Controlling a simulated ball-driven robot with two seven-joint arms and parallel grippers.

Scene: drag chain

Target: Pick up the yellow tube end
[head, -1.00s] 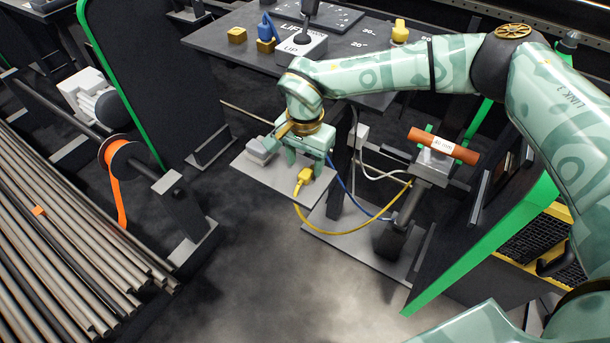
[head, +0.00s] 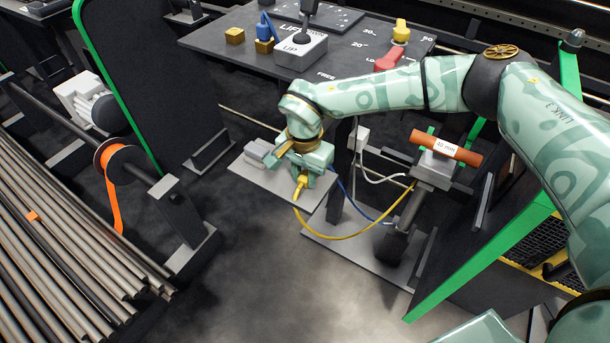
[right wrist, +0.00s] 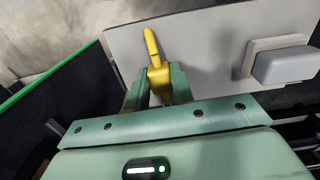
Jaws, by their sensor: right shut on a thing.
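The yellow tube end (head: 300,186) is at the front part of a grey plate (head: 262,187) in the head view. My right gripper (head: 300,176) is above the plate with its fingers around the tube end. In the right wrist view, the yellow tube end (right wrist: 157,72) sits between the two green fingers of my right gripper (right wrist: 159,85), which is shut on it. A yellow tube (head: 350,236) runs from it in a curve to the right, toward the stand. I cannot tell whether the tube end still touches the plate. My left gripper is not in view.
A grey block (head: 258,153) lies on the plate beside my right gripper. Blue and white cables (head: 352,204) hang behind it. A stand with an orange roller (head: 445,147) marked 40 mm is to the right. Long pipes (head: 70,240) lie at left. The floor in front is clear.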

